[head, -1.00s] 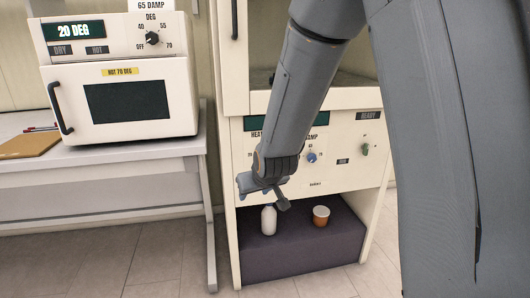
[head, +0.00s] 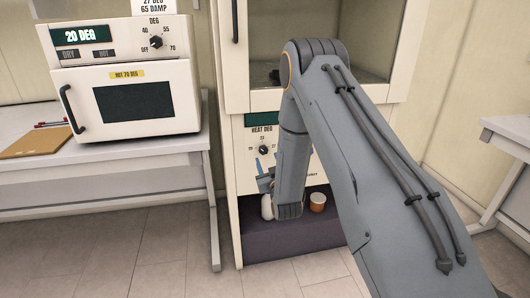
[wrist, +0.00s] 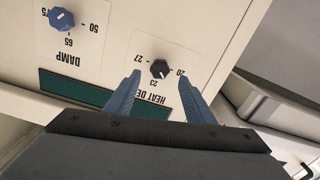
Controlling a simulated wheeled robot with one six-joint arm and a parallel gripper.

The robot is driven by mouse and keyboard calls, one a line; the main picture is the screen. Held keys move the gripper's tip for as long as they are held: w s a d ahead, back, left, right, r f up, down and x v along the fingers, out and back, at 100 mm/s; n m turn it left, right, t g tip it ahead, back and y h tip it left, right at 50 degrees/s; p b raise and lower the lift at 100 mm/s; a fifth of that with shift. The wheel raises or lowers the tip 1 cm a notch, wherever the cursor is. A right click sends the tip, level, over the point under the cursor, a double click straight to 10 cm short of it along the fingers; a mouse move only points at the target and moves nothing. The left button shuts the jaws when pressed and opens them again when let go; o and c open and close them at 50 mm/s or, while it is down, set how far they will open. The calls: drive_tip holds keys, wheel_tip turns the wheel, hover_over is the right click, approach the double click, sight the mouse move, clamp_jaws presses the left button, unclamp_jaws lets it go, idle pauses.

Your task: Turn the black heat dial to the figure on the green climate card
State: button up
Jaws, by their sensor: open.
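The black heat dial (head: 263,149) is on the cream cabinet's front, under the label HEAT DEG. In the wrist view the dial (wrist: 159,68) appears upside down, with figures 20, 23 and 27 around it; its exact setting is too small to read surely. My gripper (wrist: 158,75) is open, its blue fingertips to either side of the dial in that picture. I cannot tell whether they touch it. In the head view my gripper (head: 264,170) is just below the dial. A pale card (head: 153,6) above the oven seems to read 27 DEG, 65 DAMP; its top is cut off.
A blue damp dial (wrist: 62,19) is beside the heat dial on the same panel. A white bottle (head: 267,206) and an orange-brown cup (head: 317,202) stand on the dark shelf below. A cream oven (head: 128,132) stands on the left table.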

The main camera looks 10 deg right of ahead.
sight(264, 152)
drive_tip(key=shift+w+p, duration=0.35)
drive_tip(key=shift+w, duration=2.85)
drive_tip(key=c, duration=1.1)
drive_tip(key=shift+o, duration=0.2)
